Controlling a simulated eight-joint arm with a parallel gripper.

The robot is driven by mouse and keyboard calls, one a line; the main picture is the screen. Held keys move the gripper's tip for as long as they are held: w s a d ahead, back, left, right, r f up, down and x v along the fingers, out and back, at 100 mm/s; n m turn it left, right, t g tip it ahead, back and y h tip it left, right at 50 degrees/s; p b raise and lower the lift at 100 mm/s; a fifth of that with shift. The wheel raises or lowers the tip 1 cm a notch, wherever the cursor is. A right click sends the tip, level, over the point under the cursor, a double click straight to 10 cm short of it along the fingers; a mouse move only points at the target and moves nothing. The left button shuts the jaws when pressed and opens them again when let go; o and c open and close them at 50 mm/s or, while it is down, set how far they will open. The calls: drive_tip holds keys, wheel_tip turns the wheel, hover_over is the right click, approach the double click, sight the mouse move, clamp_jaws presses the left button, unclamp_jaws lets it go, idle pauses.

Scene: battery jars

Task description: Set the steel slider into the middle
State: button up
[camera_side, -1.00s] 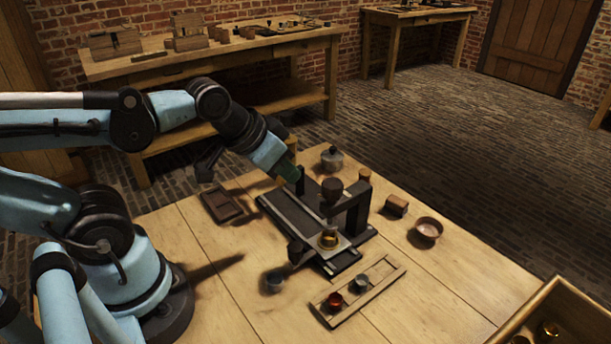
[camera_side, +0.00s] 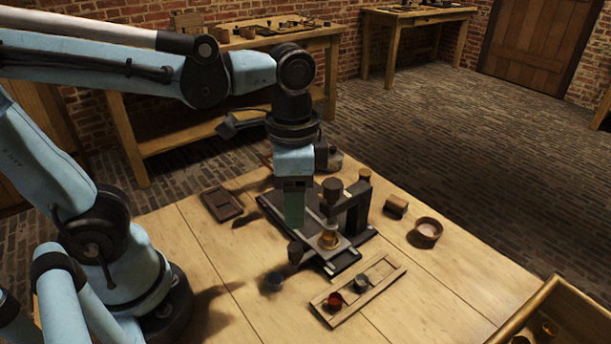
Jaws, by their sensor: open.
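The slider is a flat grey steel plate (camera_side: 343,254) at the front end of a dark track (camera_side: 275,205) on the wooden table. A brass-coloured piece (camera_side: 328,240) sits on the plate. A dark upright frame (camera_side: 357,208) stands beside the track, with a dark round-topped part (camera_side: 332,188) over the slider. A dark knob (camera_side: 295,252) is at the slider's left side. My gripper (camera_side: 293,222) points down over the track, left of the brass piece, and hides part of the track. Its fingertips are hard to make out; I see nothing held.
A wooden tray (camera_side: 382,280) with a red cup (camera_side: 335,301) and a grey cup (camera_side: 361,284) lies in front. A round bowl (camera_side: 428,229), a small block (camera_side: 396,206) and a brown tray (camera_side: 221,204) lie around. A wooden crate (camera_side: 517,322) is at the lower right.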

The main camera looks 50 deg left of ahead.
sight(295, 246)
drive_tip(key=shift+f, duration=5.05)
clamp_jaws()
